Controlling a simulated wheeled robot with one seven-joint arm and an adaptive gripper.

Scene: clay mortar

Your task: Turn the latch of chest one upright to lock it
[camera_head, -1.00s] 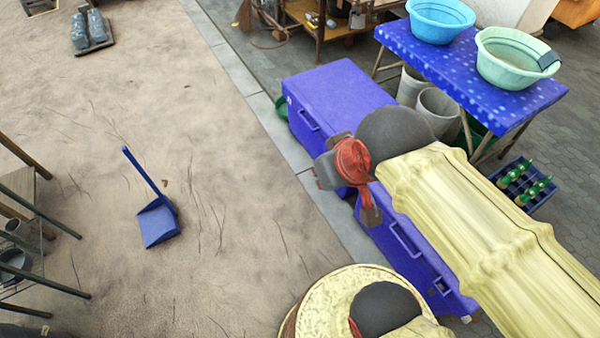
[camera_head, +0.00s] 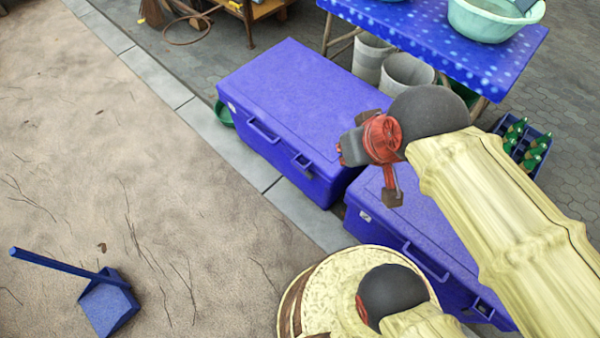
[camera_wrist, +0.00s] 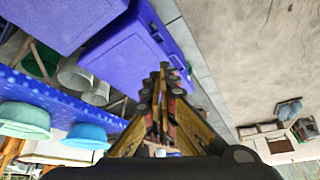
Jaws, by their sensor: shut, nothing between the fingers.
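Two blue chests with flat closed lids stand side by side; I cannot tell which is chest one. The farther chest (camera_head: 300,95) shows a handle and a small latch (camera_head: 302,163) on its front; its latch position is too small to tell. The nearer chest (camera_head: 385,222) is partly hidden behind my arm, with a latch (camera_head: 484,309) low on its front. In the wrist view, my gripper (camera_wrist: 165,75) is shut and empty, its fingers in front of a blue chest (camera_wrist: 125,48). My gripper appears above the chests, not touching a latch.
A blue dotted table (camera_head: 440,45) with basins stands behind the chests, with grey buckets (camera_head: 405,75) beneath. A bottle crate (camera_head: 522,145) is at the right. A blue dustpan (camera_head: 108,302) lies on the open sandy ground at left. A green bowl (camera_head: 223,113) sits beside the farther chest.

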